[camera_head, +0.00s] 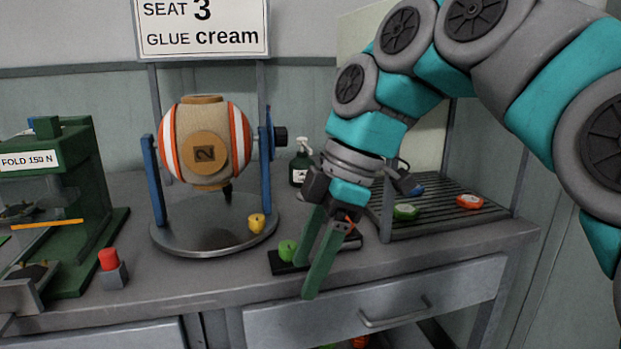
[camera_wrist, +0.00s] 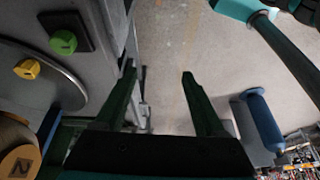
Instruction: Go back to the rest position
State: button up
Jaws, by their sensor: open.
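My gripper (camera_head: 312,262) hangs over the front edge of the bench, with its two green fingers pointing down. The wrist view shows the fingers (camera_wrist: 158,75) apart with nothing between them and the floor beyond. In the head view a green piece (camera_head: 287,250) sits left of the fingers on a black pad (camera_head: 283,268). The green piece (camera_wrist: 64,42) also shows at the upper left of the wrist view, off to the side of the fingers. My arm reaches in from the upper right.
A striped ball (camera_head: 236,150) hangs in a blue frame over a round plate (camera_head: 180,238) bearing a yellow piece (camera_head: 257,223). A green press (camera_head: 80,190) stands left, near a red button (camera_head: 109,259). A slatted rack (camera_head: 440,226) is at right. A drawer (camera_head: 400,305) lies below.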

jog(key=s+d+f+m+h, duration=0.1)
jog(key=s+d+f+m, duration=0.4)
jog(key=f, duration=0.3)
jog(key=s+d+f+m+h, duration=0.1)
jog(key=s+d+f+m, duration=0.4)
jog(key=f+m, duration=0.3)
jog(key=s+d+f+m+h, duration=0.2)
jog(key=s+d+f+m, duration=0.3)
jog(key=f, duration=0.5)
jog(key=shift+s+f+m+g, duration=0.15)
jog(key=shift+s+m+g, duration=0.15)
jog(key=shift+s+m, duration=0.8)
jog(key=shift+w, duration=0.1)
jog(key=shift+c, duration=0.4)
